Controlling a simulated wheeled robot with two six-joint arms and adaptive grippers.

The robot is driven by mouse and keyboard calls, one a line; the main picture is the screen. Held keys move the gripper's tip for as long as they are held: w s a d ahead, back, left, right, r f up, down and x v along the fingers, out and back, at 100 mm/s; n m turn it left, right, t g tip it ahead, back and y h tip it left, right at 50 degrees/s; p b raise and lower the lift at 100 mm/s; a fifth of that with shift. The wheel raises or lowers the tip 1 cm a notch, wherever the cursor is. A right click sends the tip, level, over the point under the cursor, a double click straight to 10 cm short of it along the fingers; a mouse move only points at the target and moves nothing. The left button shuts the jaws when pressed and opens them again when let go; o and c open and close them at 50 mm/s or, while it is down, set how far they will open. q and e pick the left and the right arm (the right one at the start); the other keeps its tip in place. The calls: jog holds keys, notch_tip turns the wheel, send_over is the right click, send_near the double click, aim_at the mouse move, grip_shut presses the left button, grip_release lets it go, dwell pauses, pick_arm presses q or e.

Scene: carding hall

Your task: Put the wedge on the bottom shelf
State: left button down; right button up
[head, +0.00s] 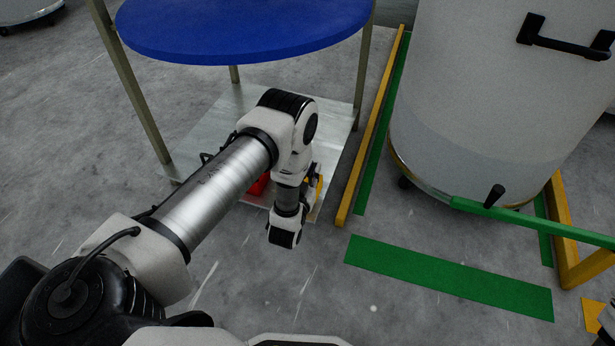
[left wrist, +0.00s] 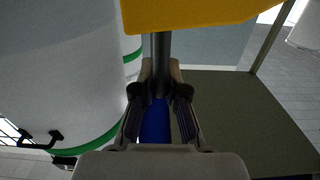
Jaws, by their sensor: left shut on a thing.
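My left gripper (left wrist: 158,105) is shut on the wedge (left wrist: 190,12), whose yellow body fills the top of the left wrist view. A dark shaft runs from the yellow body down to a blue part between the fingers. In the head view only a bit of the wedge's yellow (head: 319,185) shows beside my left wrist, which hides most of it and the fingers. The bottom shelf (head: 190,150) is a pale metal plate under the blue round top (head: 240,25). The wedge appears near the shelf's front right corner; its height above the shelf cannot be told.
A red thing (head: 260,184) shows on or over the shelf, partly behind my arm. Thin legs (head: 130,80) stand at the shelf's corners. A large pale can (head: 480,110) stands at right, with a yellow rail (head: 370,130) and green floor strips (head: 450,277) beside it.

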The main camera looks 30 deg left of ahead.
pick_arm(q)
jog(key=shift+w+a+f, duration=0.15)
jog(key=shift+w+a, duration=0.45)
jog(key=shift+a, duration=0.1)
jog(key=shift+w+a+f+b, duration=0.15)
jog(key=shift+f+b, duration=0.05)
jog(key=shift+b, duration=0.2)
notch_tip(320, 180, down, 3)
jog(key=b, duration=0.2)
jog(key=shift+f+b, duration=0.15)
jog(key=shift+b, duration=0.15)
jog(key=shift+r, duration=0.25)
jog(key=shift+f, duration=0.15)
pick_arm(e)
notch_tip(320, 180, down, 4)
jog(key=shift+w+d+r, duration=0.1)
jog(key=shift+w, duration=0.05)
pick_arm(q)
jog(key=c, duration=1.2)
grip_release()
